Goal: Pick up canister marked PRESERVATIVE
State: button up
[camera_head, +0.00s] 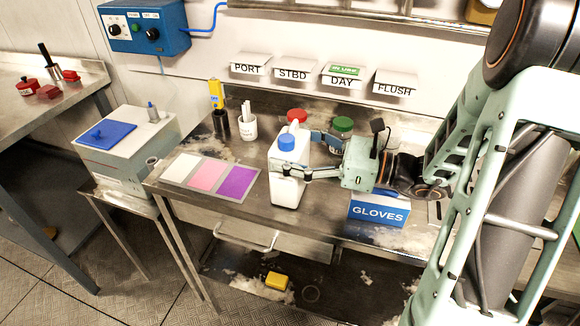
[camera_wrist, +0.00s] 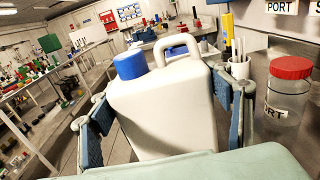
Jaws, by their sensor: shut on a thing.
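A white canister (camera_head: 288,182) with a blue cap stands upright at the front of the metal bench. In the wrist view the canister (camera_wrist: 165,115) fills the middle, with its moulded handle at the top. No PRESERVATIVE marking is readable on the sides that show. My gripper (camera_head: 300,156) reaches in from the right and is shut on the canister's body. In the wrist view its blue-padded fingers (camera_wrist: 162,112) lie on both sides of the body. I cannot tell whether the canister's base touches the bench.
A red-lidded jar (camera_head: 297,116) and a green-lidded jar (camera_head: 343,125) stand behind. A blue GLOVES box (camera_head: 379,209) is right of the canister. Coloured pads (camera_head: 208,176) and a white cup (camera_head: 247,128) lie left. A white unit (camera_head: 125,145) stands farther left.

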jog(key=shift+r, duration=0.25)
